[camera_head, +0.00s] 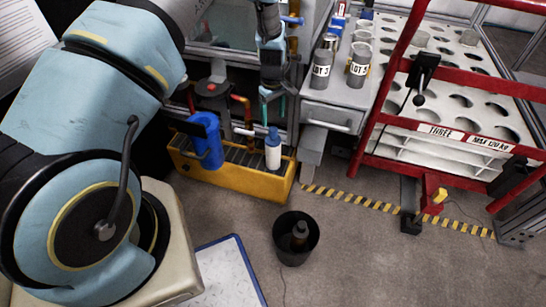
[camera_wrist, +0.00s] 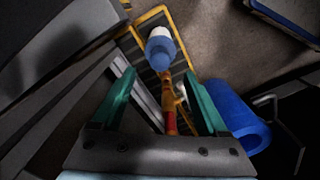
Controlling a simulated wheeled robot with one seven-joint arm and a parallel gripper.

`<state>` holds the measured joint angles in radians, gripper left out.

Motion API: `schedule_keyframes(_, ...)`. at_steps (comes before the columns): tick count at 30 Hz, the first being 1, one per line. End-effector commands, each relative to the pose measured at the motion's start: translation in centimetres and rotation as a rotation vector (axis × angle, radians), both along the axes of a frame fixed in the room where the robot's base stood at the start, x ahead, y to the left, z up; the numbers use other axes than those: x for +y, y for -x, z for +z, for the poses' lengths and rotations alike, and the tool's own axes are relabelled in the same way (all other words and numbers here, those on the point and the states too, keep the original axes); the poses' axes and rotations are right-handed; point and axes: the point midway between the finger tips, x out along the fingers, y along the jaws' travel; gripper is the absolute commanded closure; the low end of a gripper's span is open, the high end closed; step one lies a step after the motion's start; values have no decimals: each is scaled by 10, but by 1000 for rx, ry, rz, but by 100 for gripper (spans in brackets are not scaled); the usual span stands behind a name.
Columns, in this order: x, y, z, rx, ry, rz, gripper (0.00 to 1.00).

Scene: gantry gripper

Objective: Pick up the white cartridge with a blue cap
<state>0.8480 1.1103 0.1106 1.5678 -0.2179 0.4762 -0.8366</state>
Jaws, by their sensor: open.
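The white cartridge with a blue cap (camera_head: 273,153) stands upright at the right end of a yellow tray (camera_head: 240,191). In the wrist view the cartridge (camera_wrist: 159,46) is seen from above, its blue cap towards me, just past the fingertips. My gripper (camera_head: 273,103) is above the cartridge, with its teal fingers pointing down. In the wrist view my gripper (camera_wrist: 160,75) is open, its two fingers apart with nothing held between them.
A blue cylinder (camera_head: 208,142) stands in the tray left of the cartridge; it lies right of my fingers in the wrist view (camera_wrist: 236,112). Red-and-yellow piping (camera_head: 240,108) runs behind it. A grey drawer cabinet (camera_head: 333,118) is close on the right. A black bin (camera_head: 297,254) stands on the floor.

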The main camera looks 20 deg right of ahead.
Motion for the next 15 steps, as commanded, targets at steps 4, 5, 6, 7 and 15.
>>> schedule_keyframes(4, 1, 0, -12, 0, 0, 0, 23)
schedule_keyframes(5, 0, 0, -14, 0, 0, 0, 23)
schedule_keyframes(6, 0, 0, -17, 0, 0, 0, 23)
schedule_keyframes(7, 1, 0, -21, 0, 0, 0, 23)
schedule_keyframes(15, 1, 0, -59, 0, -1, -1, 23)
